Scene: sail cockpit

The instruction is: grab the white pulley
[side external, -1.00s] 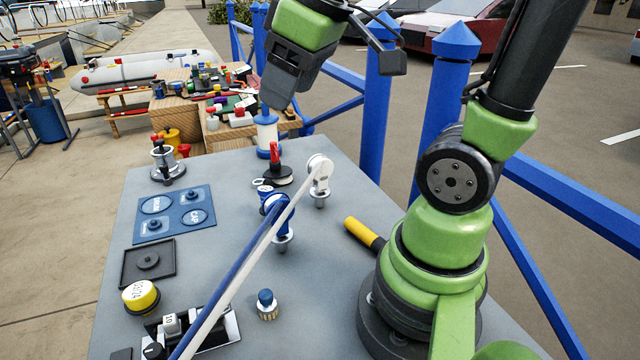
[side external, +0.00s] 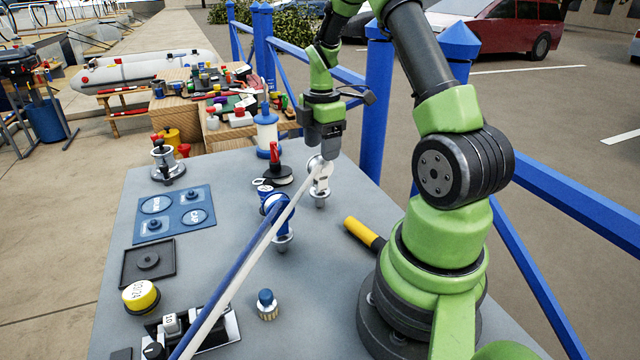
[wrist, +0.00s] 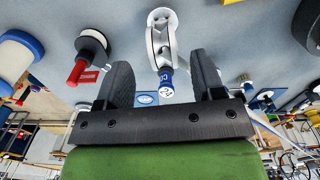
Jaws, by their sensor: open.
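The white pulley (side external: 320,186) stands on the grey table near its far right edge, with a white rope running from it toward the front left. My gripper (side external: 324,153) points down right at the top of the white pulley and partly hides it. In the wrist view, the white pulley (wrist: 160,38) shows ahead of the gap between the two dark fingers of my gripper (wrist: 158,82), which stand apart. A blue pulley (side external: 275,205) with a blue rope stands just left of and in front of the white one. I cannot tell whether the fingers touch the white pulley.
A black piece with a red handle (side external: 275,170) and a white and blue cylinder (side external: 266,130) stand close to the left. A yellow-handled tool (side external: 361,234) lies to the right. A blue fence post (side external: 375,100) rises behind the table edge.

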